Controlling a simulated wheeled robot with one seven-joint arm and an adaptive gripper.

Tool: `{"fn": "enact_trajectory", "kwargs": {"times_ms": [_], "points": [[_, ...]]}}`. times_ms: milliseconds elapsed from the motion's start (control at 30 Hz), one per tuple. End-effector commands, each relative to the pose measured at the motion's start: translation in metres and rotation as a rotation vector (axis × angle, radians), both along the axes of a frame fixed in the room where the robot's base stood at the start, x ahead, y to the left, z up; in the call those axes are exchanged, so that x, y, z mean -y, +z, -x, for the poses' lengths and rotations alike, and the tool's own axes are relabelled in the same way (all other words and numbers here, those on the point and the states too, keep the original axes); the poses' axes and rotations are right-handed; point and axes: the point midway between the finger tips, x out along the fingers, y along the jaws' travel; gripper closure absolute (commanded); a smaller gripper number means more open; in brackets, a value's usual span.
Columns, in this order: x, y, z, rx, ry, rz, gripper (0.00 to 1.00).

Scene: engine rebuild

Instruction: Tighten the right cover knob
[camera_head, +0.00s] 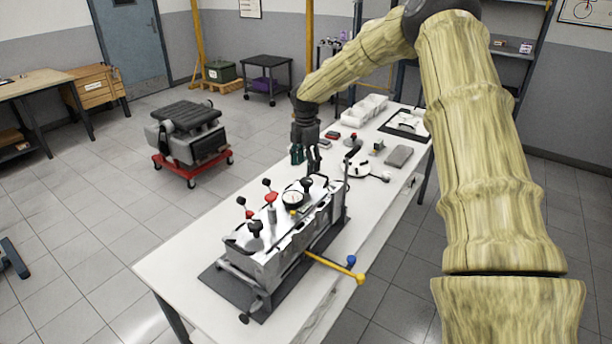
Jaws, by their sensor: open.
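A metal engine assembly (285,243) with a light cover stands on a dark mat (212,278) on the white workbench. Black knobs stand on its cover: one at the near left end (255,229) and the right cover knob (308,185) at the far right end. My gripper (306,162) points down with its fingers apart and empty. It hangs just above the far right end of the cover, close over the right knob. I cannot tell from this view whether the fingers touch the knob.
Red-and-black clamp handles (271,199) and a round dial gauge (293,199) rise from the cover between the knobs. A yellow-handled bar (335,266) sticks out at the front. Small parts and white bins (365,108) lie further along the bench. The near left bench corner is clear.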

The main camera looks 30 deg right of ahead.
Motion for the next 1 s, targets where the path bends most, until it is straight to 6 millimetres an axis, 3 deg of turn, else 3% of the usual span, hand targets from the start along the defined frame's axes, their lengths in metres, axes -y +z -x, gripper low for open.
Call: {"fn": "enact_trajectory", "kwargs": {"times_ms": [400, 867, 900, 1000], "points": [[0.003, -0.051, 0.002, -0.001, -0.005, -0.001, 0.40], [0.003, -0.061, 0.002, 0.001, -0.004, 0.000, 0.40], [0.003, -0.061, 0.002, 0.001, -0.004, 0.000, 0.42], [0.003, -0.061, 0.002, 0.001, -0.004, 0.000, 0.60]]}}
